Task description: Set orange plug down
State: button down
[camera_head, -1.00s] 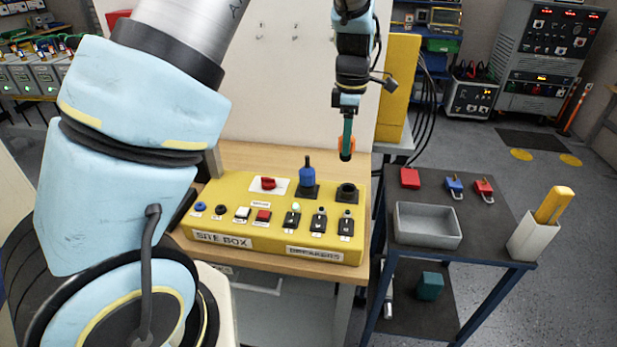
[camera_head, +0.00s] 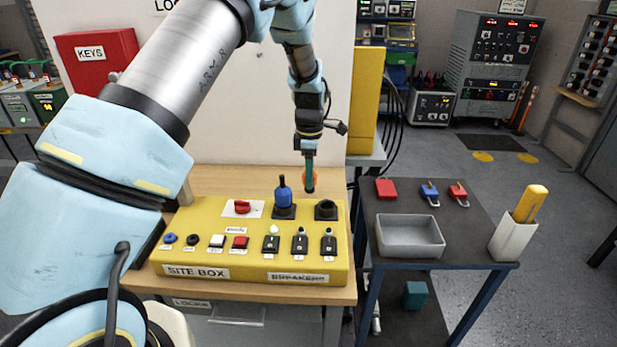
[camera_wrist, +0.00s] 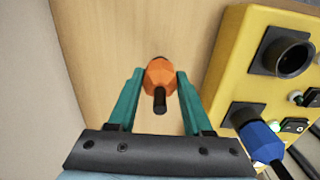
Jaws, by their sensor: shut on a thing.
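The orange plug (camera_wrist: 160,76) is between the two teal fingers of my gripper (camera_wrist: 160,86), which is shut on it; its black stem points toward the wrist camera. In the head view my gripper (camera_head: 309,178) hangs above the back of the wooden bench, behind the yellow site box, with a little of the orange plug (camera_head: 315,180) showing. In the wrist view bare wood lies beyond the plug. I cannot tell whether the plug touches the wood.
The yellow site box (camera_head: 200,255) carries a blue plug (camera_head: 284,195) and an empty black socket (camera_head: 326,209). A pale upright panel (camera_head: 240,100) stands behind the bench (camera_head: 215,182). A side table at right holds a grey tray (camera_head: 410,252), padlocks and a white holder (camera_head: 510,236).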

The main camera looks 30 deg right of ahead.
jog(key=shift+f, duration=0.9)
jog(key=shift+f, duration=0.1)
jog(key=shift+c, duration=1.6)
grip_release()
